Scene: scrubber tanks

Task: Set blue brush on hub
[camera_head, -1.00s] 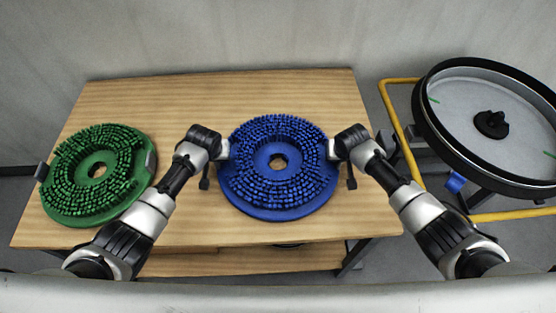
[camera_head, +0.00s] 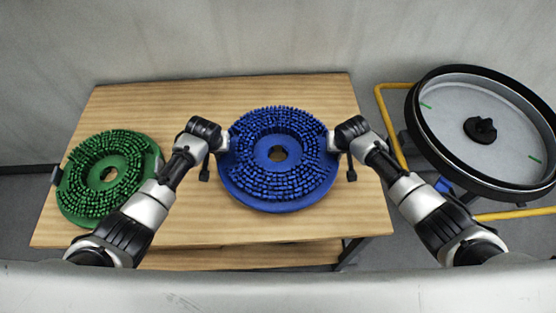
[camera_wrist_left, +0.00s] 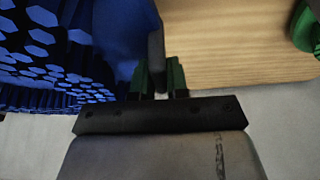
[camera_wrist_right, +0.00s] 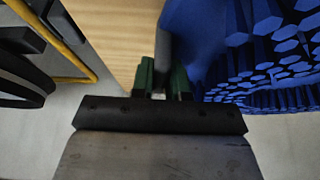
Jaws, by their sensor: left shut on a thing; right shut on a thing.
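The blue brush (camera_head: 245,185) is a round, bristled disc with a centre hole, bristles up and roughly level, in front of the table in the head view. My left gripper (camera_head: 223,142) is shut on its left rim, and my right gripper (camera_head: 332,141) is shut on its right rim. The left wrist view shows the fingers (camera_wrist_left: 160,78) closed on a dark tab at the blue rim; the right wrist view shows the same grip (camera_wrist_right: 164,78). The hub (camera_head: 481,129) is a dark knob inside the round, black-rimmed housing (camera_head: 424,138) at the right. The brush's underside is hidden.
A green brush (camera_head: 80,197) lies on the left of the wooden table (camera_head: 200,100). A yellow tube frame (camera_head: 392,120) stands around the housing, to the right of the table. Floor shows between table and housing. A wall closes off the back.

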